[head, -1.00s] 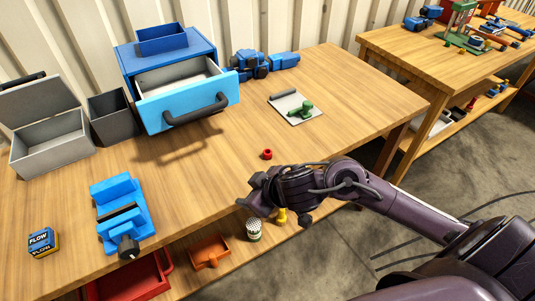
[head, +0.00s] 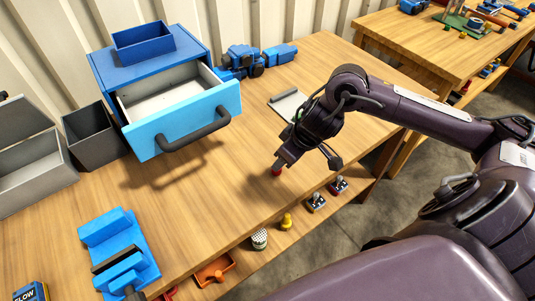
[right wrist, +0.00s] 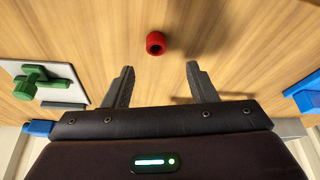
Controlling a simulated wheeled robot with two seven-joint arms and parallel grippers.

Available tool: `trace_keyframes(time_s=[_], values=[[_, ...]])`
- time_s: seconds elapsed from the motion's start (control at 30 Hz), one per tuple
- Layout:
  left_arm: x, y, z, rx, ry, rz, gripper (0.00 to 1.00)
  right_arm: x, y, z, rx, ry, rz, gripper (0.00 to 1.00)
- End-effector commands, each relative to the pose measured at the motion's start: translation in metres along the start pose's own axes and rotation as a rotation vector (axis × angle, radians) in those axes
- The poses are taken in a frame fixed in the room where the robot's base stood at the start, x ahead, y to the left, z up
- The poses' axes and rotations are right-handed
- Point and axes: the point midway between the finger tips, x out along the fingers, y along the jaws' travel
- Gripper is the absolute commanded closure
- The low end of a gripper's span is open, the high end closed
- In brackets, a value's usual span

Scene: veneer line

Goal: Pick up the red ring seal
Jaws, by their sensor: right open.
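The red ring seal (right wrist: 155,43) lies on the wooden bench top in the right wrist view, a little beyond the fingertips and roughly centred between them. In the head view the red ring seal (head: 277,170) shows just below the tip of my right gripper (head: 284,163), partly hidden by it. In the right wrist view my right gripper (right wrist: 160,75) is open and empty, its two dark fingers apart. I cannot tell its exact height over the bench. My left gripper is not in view.
A blue cabinet with an open drawer (head: 185,122) stands at the back left. A plate with a green clamp (right wrist: 38,82) lies near my right gripper. A blue vise (head: 120,250) sits at the front left. Bench space around the seal is clear.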

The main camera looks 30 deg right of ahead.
Motion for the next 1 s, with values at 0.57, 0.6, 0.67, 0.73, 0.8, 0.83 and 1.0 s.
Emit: trace_keyframes(time_s=[0.57,0.6,0.67,0.73,0.8,0.83,1.0], values=[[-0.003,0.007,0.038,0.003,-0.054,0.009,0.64,0.071,0.006,0.001,0.003,-0.001,-0.001,0.48],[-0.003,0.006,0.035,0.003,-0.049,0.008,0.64,0.074,0.006,0.001,0.001,-0.001,-0.001,0.48],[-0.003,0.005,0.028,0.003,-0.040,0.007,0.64,0.076,0.006,0.001,0.001,-0.001,0.000,0.48],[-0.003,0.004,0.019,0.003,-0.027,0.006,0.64,0.077,0.007,0.001,0.001,-0.001,0.001,0.48],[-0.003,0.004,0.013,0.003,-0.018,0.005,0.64,0.076,0.007,0.001,0.001,-0.001,0.001,0.48],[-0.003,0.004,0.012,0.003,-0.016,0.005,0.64,0.076,0.007,0.001,0.001,-0.001,0.001,0.48],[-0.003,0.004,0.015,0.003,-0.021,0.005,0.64,0.076,0.007,0.001,0.000,-0.001,0.001,0.65]])
